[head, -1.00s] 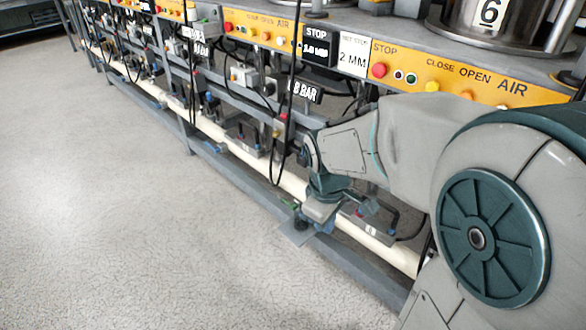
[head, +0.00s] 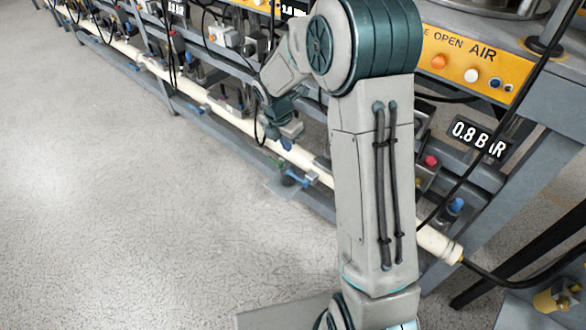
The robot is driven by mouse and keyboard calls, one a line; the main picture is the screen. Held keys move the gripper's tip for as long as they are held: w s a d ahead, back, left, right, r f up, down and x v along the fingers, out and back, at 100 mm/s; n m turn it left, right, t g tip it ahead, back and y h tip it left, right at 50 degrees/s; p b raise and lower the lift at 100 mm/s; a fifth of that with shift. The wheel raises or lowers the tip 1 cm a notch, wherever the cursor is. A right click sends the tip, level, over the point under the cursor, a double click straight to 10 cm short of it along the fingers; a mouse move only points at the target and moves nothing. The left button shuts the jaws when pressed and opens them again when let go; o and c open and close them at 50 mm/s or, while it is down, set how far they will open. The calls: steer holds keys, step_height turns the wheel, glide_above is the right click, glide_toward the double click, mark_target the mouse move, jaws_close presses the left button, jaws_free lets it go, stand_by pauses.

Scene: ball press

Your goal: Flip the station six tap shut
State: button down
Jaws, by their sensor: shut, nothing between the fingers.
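My gripper (head: 286,142) is shut and empty, pointing down just above the cream pipe (head: 240,120) that runs low along the bench. A blue tap handle (head: 294,180) shows just below and past the gripper, beside the pipe. A small gap seems to separate the gripper from it. Another blue-topped fitting (head: 455,207) sits at the right, under the 0.8 BAR sign. No station number is readable now, so I cannot tell which tap is station six's. My arm hides part of the pipe and the frame behind it.
An orange AIR panel (head: 475,62) with buttons is above right. A 0.8 BAR sign (head: 480,138) hangs below it. Black cables hang in front of the bench frame. A yellow fitting (head: 558,298) is at the lower right. The speckled floor (head: 110,220) at left is clear.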

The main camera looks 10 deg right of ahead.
mark_target(294, 175)
steer(key=f+b, duration=0.2)
steer(key=f, duration=0.2)
steer(key=w+d+f+b, duration=0.1)
steer(key=f+b, duration=0.1)
steer(key=f, duration=0.3)
steer(key=d+f+b, duration=0.1)
steer(key=f+b, duration=0.1)
steer(key=f, duration=0.2)
steer(key=shift+w+d+f+b, duration=0.15)
steer(key=shift+w+f+b, duration=0.15)
steer(key=shift+f+b, duration=0.1)
steer(key=shift+p, duration=0.6)
